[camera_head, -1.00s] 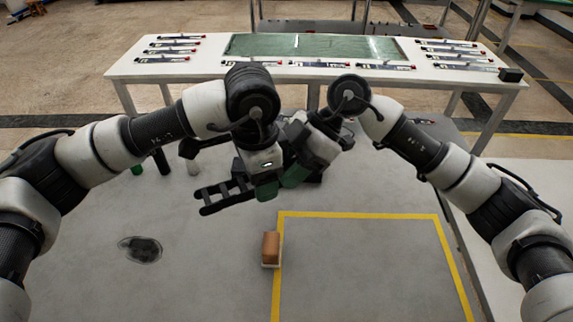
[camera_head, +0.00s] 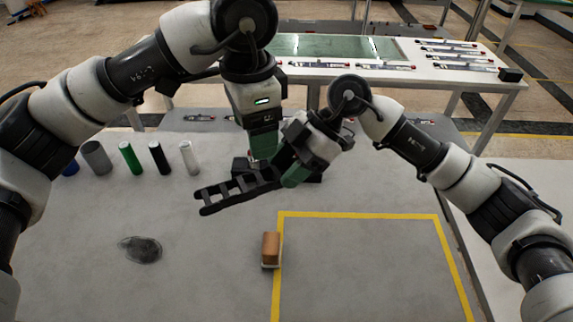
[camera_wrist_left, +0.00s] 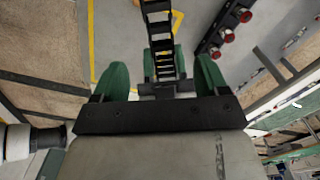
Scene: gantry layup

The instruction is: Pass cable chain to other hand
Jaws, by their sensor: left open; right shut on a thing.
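The cable chain (camera_head: 232,192) is a black ladder-like strip. It juts out to the left from my right gripper (camera_head: 284,172), which is shut on it and holds it above the grey table. My left gripper (camera_head: 264,156) is open and points down just above and behind the right gripper, with its fingers partly hidden in the head view. In the left wrist view its two green fingers (camera_wrist_left: 160,70) are spread wide. The chain (camera_wrist_left: 157,14) and the right gripper's green fingers show between and beyond them; no left finger visibly grips the chain.
A brown-topped block (camera_head: 271,246) lies at the corner of a yellow taped area (camera_head: 360,215). Several cylinders, including a green one (camera_head: 130,158), stand at the back left. A white bench (camera_head: 480,78) stands behind. The taped area is clear.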

